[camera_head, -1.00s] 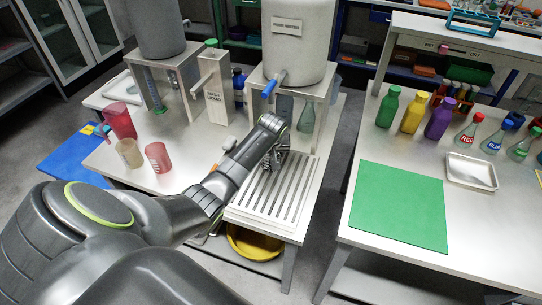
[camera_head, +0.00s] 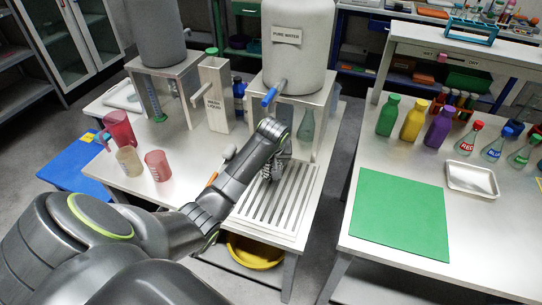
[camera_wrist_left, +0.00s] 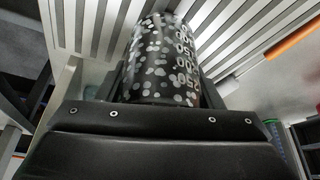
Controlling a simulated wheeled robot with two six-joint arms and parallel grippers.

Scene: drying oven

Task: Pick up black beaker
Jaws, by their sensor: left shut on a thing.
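The black beaker (camera_wrist_left: 160,62), dark with pale spots and white volume marks, fills the upper middle of the left wrist view. My left gripper (camera_head: 273,170) is shut on it, over the slotted drain tray (camera_head: 264,222) in front of the pure water tank (camera_head: 297,62). In the head view the beaker is largely hidden by my left gripper and wrist. I cannot tell whether the beaker touches the tray. My right gripper is not in view.
Red (camera_head: 119,128), beige (camera_head: 129,160) and pink (camera_head: 157,165) vessels stand left of my arm. A tool with an orange handle (camera_head: 213,178) lies beside the tray. The right table holds a green mat (camera_head: 400,213), colored bottles, flasks and a metal dish (camera_head: 471,179).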

